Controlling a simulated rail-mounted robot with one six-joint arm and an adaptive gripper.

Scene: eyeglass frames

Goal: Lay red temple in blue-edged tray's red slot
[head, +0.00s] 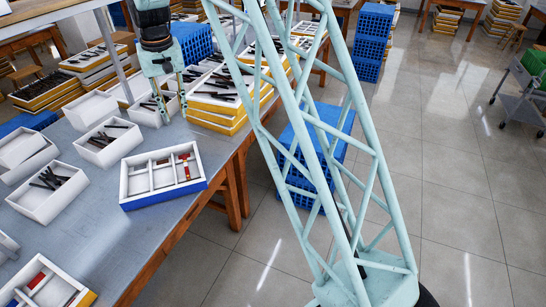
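The blue-edged tray (165,197) is white inside, divided into compartments, and lies on the near right part of the grey table. A small red piece (186,162) stands out in its right part, and a small red and yellow mark shows near its middle divider. I cannot tell whether either is a slot marking or a temple. My gripper (174,116) points down behind the tray, above the white bins. Its two fingers are apart, and I see nothing between them. No loose red temple can be made out for certain.
White bins with dark temples (47,179) stand left of and behind the tray. Another tray (40,287) with blue and red parts sits at the lower left. Stacked yellow-edged trays (222,118) stand at the back right. Bare table lies in front of the blue-edged tray.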

